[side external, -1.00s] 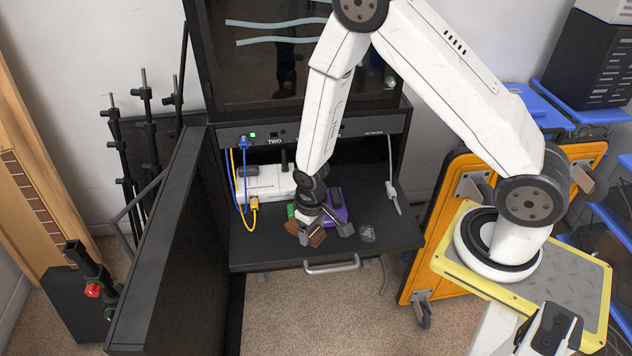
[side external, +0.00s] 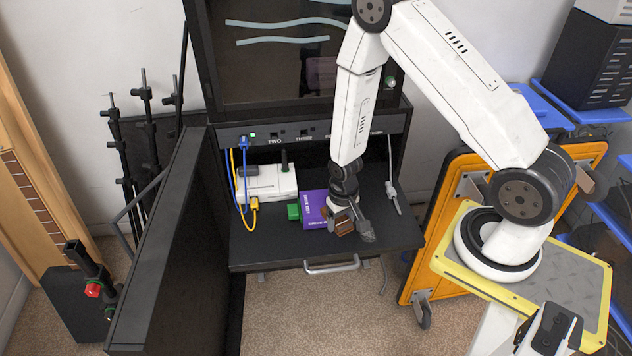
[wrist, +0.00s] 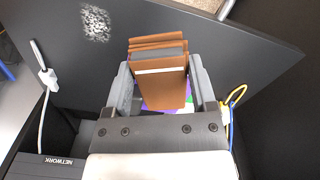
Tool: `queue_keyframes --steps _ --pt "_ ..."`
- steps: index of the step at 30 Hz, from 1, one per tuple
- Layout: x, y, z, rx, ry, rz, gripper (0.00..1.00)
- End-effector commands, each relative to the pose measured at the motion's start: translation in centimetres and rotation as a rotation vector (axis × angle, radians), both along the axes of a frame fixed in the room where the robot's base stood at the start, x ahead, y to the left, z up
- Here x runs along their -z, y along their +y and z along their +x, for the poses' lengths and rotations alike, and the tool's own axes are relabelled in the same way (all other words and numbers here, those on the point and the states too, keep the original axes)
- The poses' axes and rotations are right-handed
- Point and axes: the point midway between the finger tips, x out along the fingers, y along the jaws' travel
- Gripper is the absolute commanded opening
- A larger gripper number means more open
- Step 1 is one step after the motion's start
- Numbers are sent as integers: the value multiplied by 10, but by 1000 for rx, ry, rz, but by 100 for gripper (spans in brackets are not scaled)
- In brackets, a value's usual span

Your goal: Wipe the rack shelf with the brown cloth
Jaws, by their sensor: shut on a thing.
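My gripper (side external: 347,226) is shut on the brown cloth (side external: 344,229), low over the front right part of the black rack shelf (side external: 270,248). In the wrist view the folded cloth (wrist: 160,84) stands between my two grey fingers (wrist: 160,70). A pale grey speckled patch (wrist: 95,22) lies on the dark shelf (wrist: 230,45), apart from the cloth in the wrist view. I cannot tell whether the cloth touches the shelf.
A purple box (side external: 314,209) with a green part (side external: 293,211) lies just left of my gripper. A white router (side external: 268,182) with blue and yellow cables stands at the back left. A white cable (side external: 392,190) hangs at the right. The shelf's front left is clear.

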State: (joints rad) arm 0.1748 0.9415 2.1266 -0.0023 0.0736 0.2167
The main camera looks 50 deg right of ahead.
Motion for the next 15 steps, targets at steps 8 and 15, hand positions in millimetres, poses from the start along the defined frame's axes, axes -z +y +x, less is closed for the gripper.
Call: queue_keyframes --steps 8,15 --pt "20 -51 -30 263 2 1 26" --pt "28 -70 -46 378 0 0 26"
